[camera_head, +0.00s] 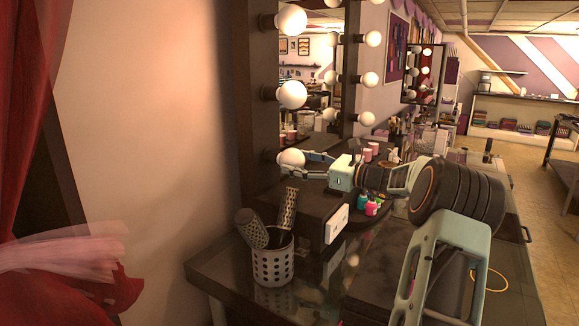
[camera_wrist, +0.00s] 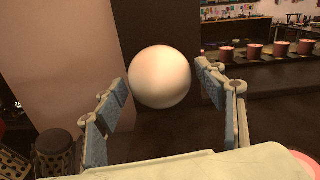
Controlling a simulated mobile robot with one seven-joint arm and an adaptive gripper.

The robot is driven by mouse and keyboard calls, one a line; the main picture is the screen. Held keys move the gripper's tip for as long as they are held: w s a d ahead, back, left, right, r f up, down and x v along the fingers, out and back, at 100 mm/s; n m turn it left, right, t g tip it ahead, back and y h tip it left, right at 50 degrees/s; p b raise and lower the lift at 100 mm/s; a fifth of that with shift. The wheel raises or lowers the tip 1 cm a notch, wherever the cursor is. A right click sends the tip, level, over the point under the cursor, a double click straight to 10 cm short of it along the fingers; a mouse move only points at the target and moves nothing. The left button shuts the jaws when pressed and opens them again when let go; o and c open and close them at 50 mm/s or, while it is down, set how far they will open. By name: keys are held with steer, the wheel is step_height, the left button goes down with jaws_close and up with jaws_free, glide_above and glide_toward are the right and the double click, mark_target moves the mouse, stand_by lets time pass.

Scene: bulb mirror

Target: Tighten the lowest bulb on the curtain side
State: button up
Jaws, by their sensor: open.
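The lowest bulb (camera_head: 291,159) on the curtain side is a round white globe low on the mirror's left frame post. My gripper (camera_head: 306,165) is at this bulb, its fingers reaching in from the right. In the wrist view the bulb (camera_wrist: 160,77) sits between the two open fingers (camera_wrist: 158,95). The bulb's base is hidden behind the globe. The mirror (camera_head: 310,75) stands upright between its two bulb columns. The red curtain (camera_head: 35,110) hangs at the far left.
A perforated white cup (camera_head: 272,264) with hairbrushes stands below my gripper on the dark table (camera_head: 213,268). Small colored bottles (camera_head: 371,207) and a white box (camera_head: 336,223) stand near my arm. More bulbs (camera_head: 292,94) are above on the same post.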

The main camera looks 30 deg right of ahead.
steer(key=shift+f+n+b, duration=0.1)
steer(key=shift+n+b, duration=1.4)
steer(key=shift+b, duration=0.4)
steer(key=shift+n, duration=0.3)
steer(key=shift+n+b, duration=1.3)
steer(key=shift+b, duration=0.75)
steer(key=shift+n+b, duration=1)
steer(key=shift+b, duration=0.1)
steer(key=shift+n+b, duration=0.9)
steer(key=shift+b, duration=0.2)
steer(key=shift+n+b, duration=0.7)
steer(key=shift+b, duration=0.15)
steer(key=shift+n+b, duration=0.55)
steer(key=shift+n, duration=0.05)
